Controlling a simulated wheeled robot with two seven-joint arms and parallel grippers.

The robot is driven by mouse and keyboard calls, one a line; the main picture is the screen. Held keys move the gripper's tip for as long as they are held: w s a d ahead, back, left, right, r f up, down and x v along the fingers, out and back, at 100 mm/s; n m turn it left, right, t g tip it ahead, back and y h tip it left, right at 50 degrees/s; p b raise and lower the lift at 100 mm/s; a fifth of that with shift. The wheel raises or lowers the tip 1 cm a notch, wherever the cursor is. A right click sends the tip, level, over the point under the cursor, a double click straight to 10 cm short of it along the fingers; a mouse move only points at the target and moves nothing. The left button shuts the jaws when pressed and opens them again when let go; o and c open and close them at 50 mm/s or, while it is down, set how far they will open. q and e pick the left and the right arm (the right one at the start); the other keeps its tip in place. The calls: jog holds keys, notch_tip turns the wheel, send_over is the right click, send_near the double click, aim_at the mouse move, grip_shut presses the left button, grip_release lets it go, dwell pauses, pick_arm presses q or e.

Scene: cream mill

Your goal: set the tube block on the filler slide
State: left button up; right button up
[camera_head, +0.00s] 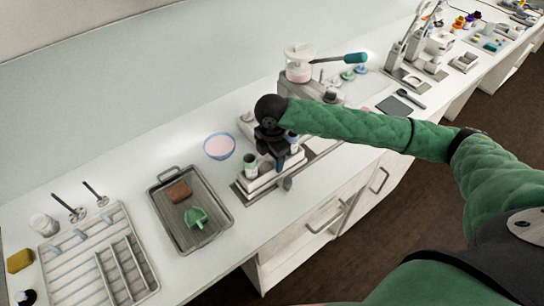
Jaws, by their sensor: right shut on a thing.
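My right gripper (268,143) reaches in from the right on a green-sleeved arm and points down over the filler. It is shut on the tube block, which is mostly hidden under the dark gripper; small pale tubes (250,163) show beside the fingers. The filler slide (262,182) is a pale bar on a grey base plate directly below. I cannot tell whether the block touches the slide or hangs just above it. My left gripper is not in view.
A blue bowl of pink cream (219,146) stands left of the filler. A grey tray (211,228) holds a brown block (179,191) and a green scoop (196,217). A white slotted rack (72,286) is at lower left. A mill (299,66) with a teal handle stands behind.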

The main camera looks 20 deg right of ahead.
jog(key=shift+f+p, duration=0.15)
jog(key=shift+p, duration=0.25)
dwell(0.5)
jog(key=o, duration=1.4)
jog(key=shift+c, duration=0.2)
jog(key=shift+r+p, duration=2.65)
jog(key=shift+r, duration=0.35)
